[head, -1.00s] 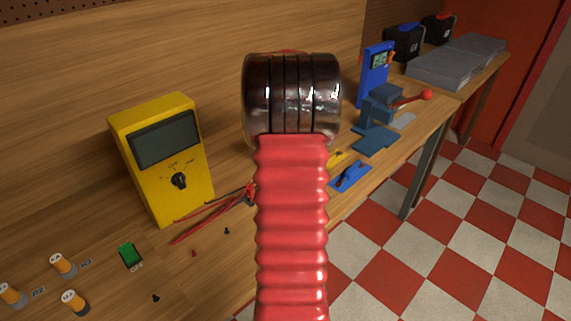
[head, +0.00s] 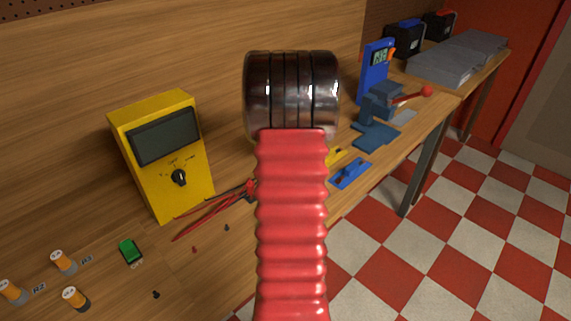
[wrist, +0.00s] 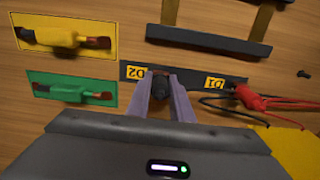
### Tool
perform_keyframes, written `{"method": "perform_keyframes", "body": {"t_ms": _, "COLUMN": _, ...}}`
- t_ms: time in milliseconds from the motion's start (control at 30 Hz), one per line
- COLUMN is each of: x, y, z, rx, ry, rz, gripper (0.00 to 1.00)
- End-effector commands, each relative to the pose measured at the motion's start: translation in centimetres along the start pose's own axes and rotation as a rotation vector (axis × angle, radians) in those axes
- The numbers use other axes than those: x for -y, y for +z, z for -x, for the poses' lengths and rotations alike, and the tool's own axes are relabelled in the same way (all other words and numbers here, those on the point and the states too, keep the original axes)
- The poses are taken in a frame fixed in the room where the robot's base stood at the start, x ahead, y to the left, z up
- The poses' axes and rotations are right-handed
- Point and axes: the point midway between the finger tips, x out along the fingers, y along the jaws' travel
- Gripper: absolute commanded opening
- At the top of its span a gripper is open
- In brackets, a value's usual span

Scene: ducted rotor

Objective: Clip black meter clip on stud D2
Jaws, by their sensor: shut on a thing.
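In the wrist view my gripper (wrist: 161,88) is shut on a small dark thing, the black meter clip (wrist: 158,81), between its two grey-purple fingers. The fingertips are at the black strip (wrist: 206,77), beside the yellow D2 label (wrist: 135,71), which shows upside down. Stud D2 itself is hidden by the clip and fingers, so I cannot tell whether the clip touches it. A red clip (wrist: 252,97) is at the D1 label (wrist: 215,84) to the right. In the head view my arm hides the gripper. The yellow meter (head: 165,155) stands at the left.
Yellow (wrist: 62,36) and green (wrist: 73,88) plates with clip-like parts lie left of D2. In the head view, orange-topped posts (head: 63,262), a green switch (head: 130,251) and a blue vice (head: 379,113) are on the bench.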

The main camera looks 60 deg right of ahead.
Motion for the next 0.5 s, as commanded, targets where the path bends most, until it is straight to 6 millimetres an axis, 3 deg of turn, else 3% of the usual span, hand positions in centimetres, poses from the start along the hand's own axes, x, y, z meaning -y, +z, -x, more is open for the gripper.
{"method": "perform_keyframes", "body": {"t_ms": 100, "x": 0.0, "y": 0.0, "z": -0.23, "rx": 0.0, "ry": 0.0, "rz": 0.0, "gripper": 0.0}}
{"method": "perform_keyframes", "body": {"t_ms": 133, "x": -0.01, "y": -0.01, "z": -0.21, "rx": 0.0, "ry": 0.0, "rz": 0.0, "gripper": 0.21}}
{"method": "perform_keyframes", "body": {"t_ms": 400, "x": -0.01, "y": -0.01, "z": -0.19, "rx": 0.0, "ry": 0.0, "rz": 0.0, "gripper": 0.4}}
{"method": "perform_keyframes", "body": {"t_ms": 500, "x": -0.01, "y": -0.01, "z": -0.18, "rx": 0.0, "ry": 0.0, "rz": 0.0, "gripper": 0.42}}
